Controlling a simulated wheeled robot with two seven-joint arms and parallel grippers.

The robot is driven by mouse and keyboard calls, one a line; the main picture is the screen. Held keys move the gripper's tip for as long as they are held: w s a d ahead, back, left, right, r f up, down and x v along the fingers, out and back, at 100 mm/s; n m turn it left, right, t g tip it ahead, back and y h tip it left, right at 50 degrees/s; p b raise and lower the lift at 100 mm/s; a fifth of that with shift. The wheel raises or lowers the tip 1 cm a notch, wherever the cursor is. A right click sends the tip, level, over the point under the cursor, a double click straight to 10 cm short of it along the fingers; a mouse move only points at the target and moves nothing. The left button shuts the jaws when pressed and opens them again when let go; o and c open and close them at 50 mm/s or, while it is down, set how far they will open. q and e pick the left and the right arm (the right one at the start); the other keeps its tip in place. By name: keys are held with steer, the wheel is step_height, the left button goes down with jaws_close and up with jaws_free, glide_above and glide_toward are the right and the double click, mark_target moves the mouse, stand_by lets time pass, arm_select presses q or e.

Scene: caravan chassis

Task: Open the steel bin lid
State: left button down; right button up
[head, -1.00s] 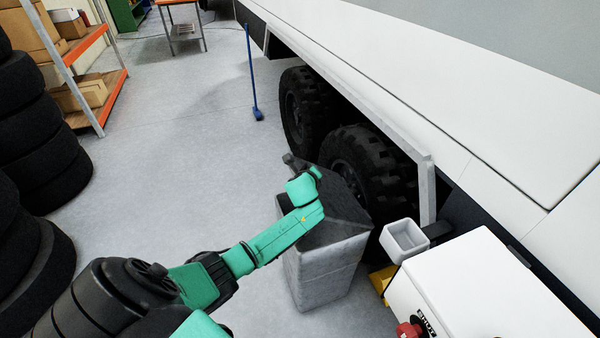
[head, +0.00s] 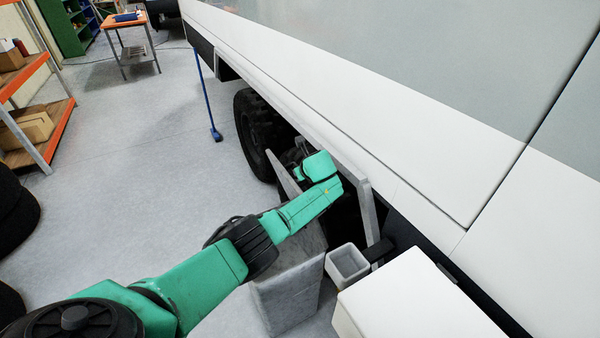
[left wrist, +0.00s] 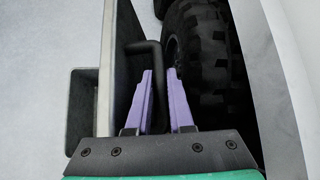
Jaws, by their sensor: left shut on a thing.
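The grey steel bin (head: 285,290) stands on the floor beside the trailer, below my left forearm. Its lid (head: 283,180) is tilted up on edge, partly hidden by my wrist. In the left wrist view the lid (left wrist: 122,60) shows as a steep grey panel with a black bar handle (left wrist: 153,52), and part of the bin (left wrist: 83,105) shows at left. My left gripper (left wrist: 159,72) has its purple fingers on either side of the handle and is shut on it. In the head view my arm hides the fingers. My right gripper is not in view.
A trailer wheel (head: 255,130) stands close behind the lid, and it also shows beside my fingers in the left wrist view (left wrist: 200,45). A small grey open box (head: 347,265) and a white cabinet (head: 415,300) are at right.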

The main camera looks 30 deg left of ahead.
arm_select(q)
steer(key=shift+d+f, duration=0.1)
stand_by(0.3)
steer(key=c, duration=0.8)
jaws_free()
steer(key=shift+w, duration=0.1)
steer(key=shift+d+r, duration=0.1)
steer(key=shift+r, duration=0.1)
steer(key=p+v, duration=0.2)
steer(key=v, duration=0.3)
steer(key=shift+s+d+r, duration=0.15)
steer(key=shift+s+r, duration=0.05)
steer(key=shift+s, duration=0.15)
steer(key=v, duration=0.8)
steer(key=shift+s+d+r, duration=0.1)
